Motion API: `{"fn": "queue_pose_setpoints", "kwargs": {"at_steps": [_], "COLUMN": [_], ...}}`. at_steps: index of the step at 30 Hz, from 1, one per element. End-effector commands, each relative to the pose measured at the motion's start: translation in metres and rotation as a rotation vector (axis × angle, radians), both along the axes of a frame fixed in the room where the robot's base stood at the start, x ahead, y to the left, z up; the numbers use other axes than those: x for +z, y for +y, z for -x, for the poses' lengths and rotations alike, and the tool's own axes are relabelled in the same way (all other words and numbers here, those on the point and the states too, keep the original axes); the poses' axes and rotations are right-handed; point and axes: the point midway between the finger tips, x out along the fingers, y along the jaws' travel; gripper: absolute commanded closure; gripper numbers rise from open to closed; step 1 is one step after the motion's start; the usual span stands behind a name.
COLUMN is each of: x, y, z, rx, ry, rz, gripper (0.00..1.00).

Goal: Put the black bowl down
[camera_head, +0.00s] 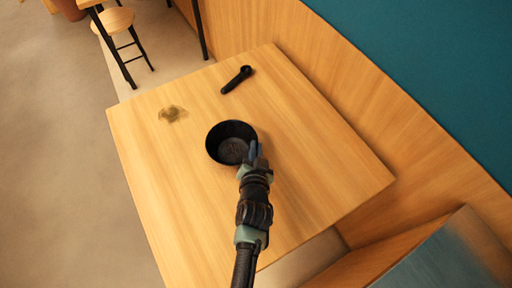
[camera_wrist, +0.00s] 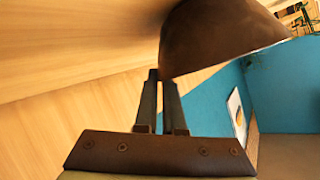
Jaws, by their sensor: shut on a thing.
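The black bowl (camera_head: 226,150) is over the middle of the wooden table (camera_head: 300,195) in the head view, its opening facing up. My gripper (camera_head: 255,152) is shut on its near right rim. In the wrist view the bowl (camera_wrist: 215,35) fills the top middle, and the fingers of my gripper (camera_wrist: 165,80) meet at its edge. The bowl hides part of the tabletop. I cannot tell whether its base touches the table.
A black scoop-like utensil (camera_head: 237,79) lies near the table's far edge. A small brownish, see-through item (camera_head: 172,114) lies at the far left of the tabletop. The table's right and left-front areas are clear. A stool (camera_head: 112,20) stands beyond the table, and a wooden wall panel (camera_head: 340,85) runs along the right.

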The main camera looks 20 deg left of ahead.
Motion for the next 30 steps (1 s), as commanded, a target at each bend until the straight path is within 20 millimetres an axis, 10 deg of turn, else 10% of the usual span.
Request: {"fn": "queue_pose_setpoints", "kwargs": {"at_steps": [7,19,30], "x": [-0.002,0.002,0.026], "y": [0.000,-0.001,-0.019], "z": [0.000,0.002,0.055], "rx": [0.000,0.000,0.000], "ry": [0.001,0.002,0.002], "rz": [0.000,0.000,-0.001], "gripper": [0.64,0.64,0.64]}}
